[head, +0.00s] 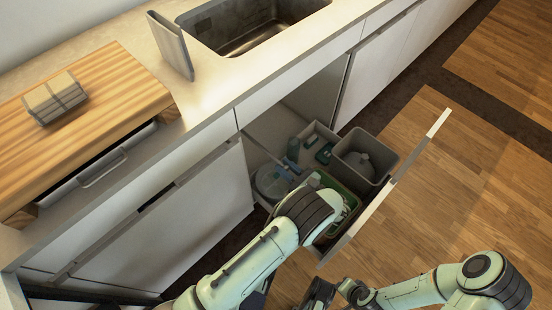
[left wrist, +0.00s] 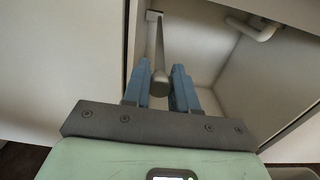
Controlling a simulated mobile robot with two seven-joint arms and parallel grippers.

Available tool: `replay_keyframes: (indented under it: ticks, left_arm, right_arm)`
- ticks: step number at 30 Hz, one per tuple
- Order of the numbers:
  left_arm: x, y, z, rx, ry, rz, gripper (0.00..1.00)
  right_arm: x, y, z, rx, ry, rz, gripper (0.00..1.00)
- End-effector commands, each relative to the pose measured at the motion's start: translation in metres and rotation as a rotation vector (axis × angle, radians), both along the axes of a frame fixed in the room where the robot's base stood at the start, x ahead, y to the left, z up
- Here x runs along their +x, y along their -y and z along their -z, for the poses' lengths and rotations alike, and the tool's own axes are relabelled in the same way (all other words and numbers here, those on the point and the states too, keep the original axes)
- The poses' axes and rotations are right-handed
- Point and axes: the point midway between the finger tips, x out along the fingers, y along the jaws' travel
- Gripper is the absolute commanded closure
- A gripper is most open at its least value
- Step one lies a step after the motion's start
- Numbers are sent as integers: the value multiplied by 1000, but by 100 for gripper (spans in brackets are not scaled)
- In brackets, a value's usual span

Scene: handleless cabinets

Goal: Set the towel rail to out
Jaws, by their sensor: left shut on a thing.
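The towel rail (left wrist: 159,48) shows in the left wrist view as a thin grey bar with a rounded near end. It runs back to a small mount at the top of the cabinet interior. My left gripper (left wrist: 160,88) has its blue fingers on either side of the rail's near end and is shut on it. In the head view my left gripper (head: 288,166) is partly hidden by my own arm, inside the open cabinet below the counter; the rail cannot be made out there. My right gripper (head: 318,294) is at the bottom edge, dark and cut off, its jaws unclear.
A pulled-out unit with a grey bin (head: 366,160) stands beside my left arm, its white front panel (head: 385,190) over the floor. A white pipe (left wrist: 255,28) runs inside the cabinet. A sink (head: 245,22) and a wooden board (head: 75,135) are on the counter.

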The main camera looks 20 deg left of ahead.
Motion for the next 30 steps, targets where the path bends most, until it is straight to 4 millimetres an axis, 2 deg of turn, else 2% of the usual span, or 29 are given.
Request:
replay_keyframes:
  ticks: [4,14,15,16,17,26,30]
  left_arm:
    - [-4,8,1,-1,0,0,100]
    - [-4,9,1,-2,-1,-1,100]
    - [-4,9,1,-2,-1,-1,67]
    - [-4,9,1,-2,-1,0,57]
    - [-4,9,1,-2,-1,0,51]
    - [-4,9,-1,-1,0,0,51]
    - [-3,9,-13,-2,1,0,51]
  right_arm:
    - [1,1,1,-1,3,1,83]
    - [1,1,0,-1,4,1,83]
    - [1,1,0,-1,3,2,83]
    - [1,1,0,-1,3,2,83]
    - [1,1,0,-1,3,2,83]
    - [1,1,0,-1,3,1,83]
    - [-3,-2,-4,4,-7,-3,83]
